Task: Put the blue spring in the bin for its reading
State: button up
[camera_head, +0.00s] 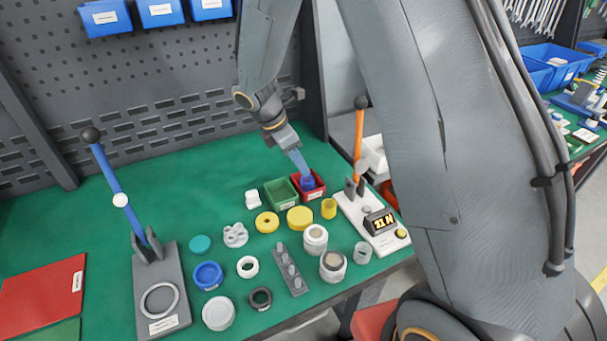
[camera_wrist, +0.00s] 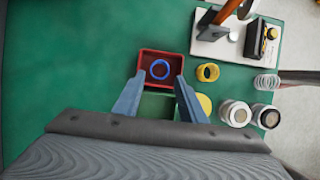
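The blue spring (camera_head: 307,184) is inside the red bin (camera_head: 321,190) at the back right of the green bench. In the wrist view the blue spring (camera_wrist: 160,69) shows as a ring on the floor of the red bin (camera_wrist: 144,55), apart from its walls. My gripper (camera_head: 303,174) is over this bin, pointing down. In the wrist view my gripper (camera_wrist: 159,80) has its two fingers spread wide, with the spring seen between and beyond the tips and nothing held. A tester with an orange lever (camera_head: 359,140) and a small display (camera_head: 381,222) stands to the right; its figures are unclear.
A green bin (camera_head: 280,192) adjoins the red one. A yellow spring (camera_head: 329,208), yellow discs (camera_head: 300,217), a clear spring (camera_head: 362,252) and several seals and cups lie in front. A blue-lever press (camera_head: 163,290) stands at left.

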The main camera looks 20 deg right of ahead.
jog(key=s+d+r+m+y, duration=0.1)
jog(key=s+r+m+y, duration=0.1)
jog(key=s+m, duration=0.8)
jog(key=s+d+r+m+y, duration=0.2)
jog(key=s+r+m, duration=0.2)
jog(key=s+m, duration=0.6)
jog(key=shift+s+t+y+b, duration=0.25)
jog(key=shift+t+y+b, duration=0.05)
jog(key=shift+r, duration=0.1)
